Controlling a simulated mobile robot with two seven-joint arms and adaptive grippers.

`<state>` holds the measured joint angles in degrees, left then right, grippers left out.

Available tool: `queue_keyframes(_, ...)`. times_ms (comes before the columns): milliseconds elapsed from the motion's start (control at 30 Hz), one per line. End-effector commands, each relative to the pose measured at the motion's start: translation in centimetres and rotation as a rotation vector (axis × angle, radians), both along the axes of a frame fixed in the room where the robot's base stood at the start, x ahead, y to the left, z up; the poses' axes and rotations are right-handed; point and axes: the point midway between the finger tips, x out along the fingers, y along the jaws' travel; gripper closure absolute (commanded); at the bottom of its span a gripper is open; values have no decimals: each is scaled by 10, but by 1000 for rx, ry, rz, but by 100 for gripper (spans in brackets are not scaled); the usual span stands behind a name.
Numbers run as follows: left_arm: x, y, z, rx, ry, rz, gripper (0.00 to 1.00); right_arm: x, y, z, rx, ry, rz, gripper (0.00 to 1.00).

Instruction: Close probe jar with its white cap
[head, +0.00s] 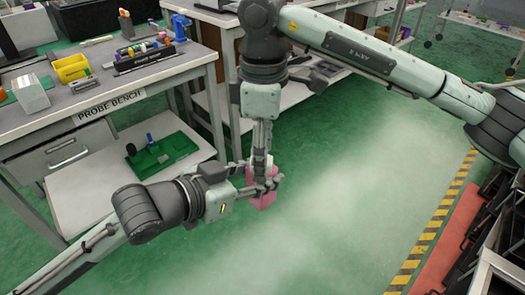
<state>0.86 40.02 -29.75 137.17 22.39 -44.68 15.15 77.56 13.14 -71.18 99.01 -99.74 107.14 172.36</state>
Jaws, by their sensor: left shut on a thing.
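A pink jar (262,199) is in mid-air over the green floor, near the centre of the head view. My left gripper (268,184) comes in from the left and is shut on the jar, with its fingers across the jar's upper part. My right gripper (260,156) points straight down from above, with its fingertips just over the jar. A small white piece, likely the white cap (262,163), shows at the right fingertips above the jar. The fingers partly hide it, so I cannot tell whether they grip it or whether it touches the jar.
The probe bench (150,80) at the left carries a yellow bin (72,68), a dark rack (146,58) and a white box (31,95). A green fixture (161,153) sits on its lower shelf. The floor at the right is clear up to a striped line (431,230).

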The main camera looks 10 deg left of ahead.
Motion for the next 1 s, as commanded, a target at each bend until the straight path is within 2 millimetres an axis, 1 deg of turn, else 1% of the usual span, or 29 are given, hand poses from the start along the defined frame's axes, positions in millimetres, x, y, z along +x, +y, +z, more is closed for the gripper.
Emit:
queue_keyframes(200, 0, 0, 1, -1, -3, 0, 100, 0, 1, 27, 3, -1, 1, 42)
queue_keyframes(333, 0, 0, 1, -1, -3, 0, 100, 0, 1, 40, 2, 0, 0, 42)
queue_keyframes(433, 0, 0, 1, -1, -3, 0, 100, 0, 0, 44, 1, 1, 0, 42)
queue_keyframes(767, 0, 0, 1, -1, -3, 0, 100, 0, 0, 44, 0, 0, 19, 41)
queue_keyframes(867, 0, 0, 1, -1, -3, 0, 100, 0, 0, 45, 0, -1, 103, 41)
queue_keyframes(967, 0, 0, 1, -1, -3, 0, 100, 1, 0, 47, 0, -2, 274, 41)
queue_keyframes(1000, 0, 0, 1, -1, -3, 0, 100, 1, 0, 48, -1, -2, 364, 41)
